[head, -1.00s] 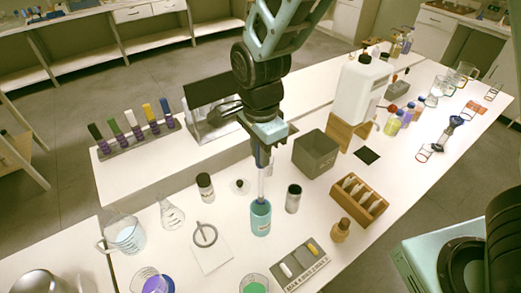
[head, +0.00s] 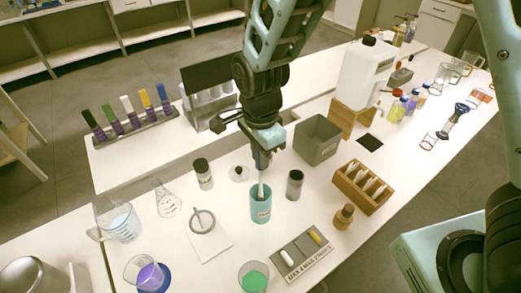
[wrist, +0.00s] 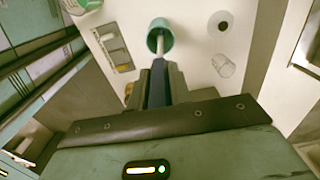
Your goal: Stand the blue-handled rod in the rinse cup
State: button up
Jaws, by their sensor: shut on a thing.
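The blue-handled rod (head: 261,190) hangs upright, handle up, and its pale lower end is inside the mouth of the teal rinse cup (head: 260,212). My gripper (head: 262,154) is shut on the dark blue handle, a short way above the cup. In the wrist view the handle (wrist: 158,84) lies between the fingers of my gripper (wrist: 158,75). The pale shaft reaches into the cup (wrist: 151,42) there. Whether the tip touches the cup's bottom is hidden.
A grey bin (head: 318,139) and a wooden slotted box (head: 362,187) are to the right. A labelled tray (head: 303,254) and a green-filled beaker (head: 253,278) are in front. A colour-tabbed rack (head: 131,125) stands at the left.

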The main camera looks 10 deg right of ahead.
jog(key=shift+f+b, duration=1.55)
jog(key=shift+f, duration=1.4)
jog(key=o, duration=1)
notch_tip(320, 180, up, 17)
jog(key=shift+r+b, duration=0.15)
jog(key=shift+b, duration=0.55)
